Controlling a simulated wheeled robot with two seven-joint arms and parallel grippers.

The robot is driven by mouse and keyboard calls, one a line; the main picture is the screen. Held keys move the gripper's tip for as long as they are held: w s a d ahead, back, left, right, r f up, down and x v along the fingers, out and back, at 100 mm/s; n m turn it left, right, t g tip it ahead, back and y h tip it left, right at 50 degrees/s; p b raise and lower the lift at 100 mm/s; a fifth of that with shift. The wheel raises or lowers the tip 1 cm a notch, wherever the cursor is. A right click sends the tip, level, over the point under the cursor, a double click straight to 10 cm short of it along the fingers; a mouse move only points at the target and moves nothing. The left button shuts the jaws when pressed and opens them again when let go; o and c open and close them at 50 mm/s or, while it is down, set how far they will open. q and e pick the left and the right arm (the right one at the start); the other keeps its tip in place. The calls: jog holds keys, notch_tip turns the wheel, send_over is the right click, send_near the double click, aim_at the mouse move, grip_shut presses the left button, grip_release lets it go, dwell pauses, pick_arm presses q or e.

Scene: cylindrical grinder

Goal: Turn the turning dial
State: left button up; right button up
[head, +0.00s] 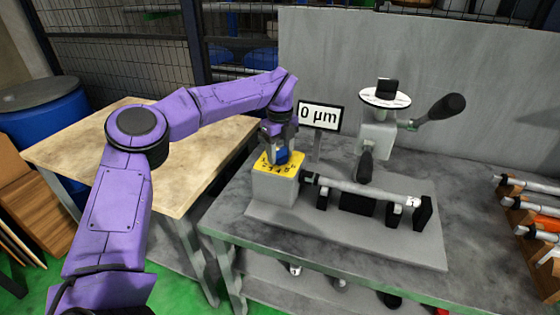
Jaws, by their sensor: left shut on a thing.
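The turning dial is a blue knob (282,156) on top of a yellow numbered plate (289,170) on a grey block at the left end of the grinder (345,225). My left gripper (279,147) comes down from above and is shut on the blue knob, hiding part of it. Some of the numbers around the knob show in front of it. A display (320,116) behind the dial reads "0 µm". My right gripper is not in view.
A handle with a black grip (440,110) and a round white disc (385,97) stand right of the display. A horizontal shaft (365,191) lies right of the dial. A wooden table (110,160) is at left, and a rack of metal rods (530,210) at far right.

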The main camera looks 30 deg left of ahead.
aim_at(280, 149)
pick_arm(q)
jog(key=shift+f+n+b, duration=0.2)
jog(key=shift+n+b, duration=0.8)
jog(key=shift+b, duration=0.05)
jog(key=shift+r+n+b, duration=0.15)
jog(key=shift+n+b, duration=0.45)
jog(key=shift+n, duration=0.1)
jog(key=o, duration=1)
notch_tip(280, 149, up, 11)
jog(key=shift+f+p, duration=0.2)
jog(key=shift+p, duration=0.3)
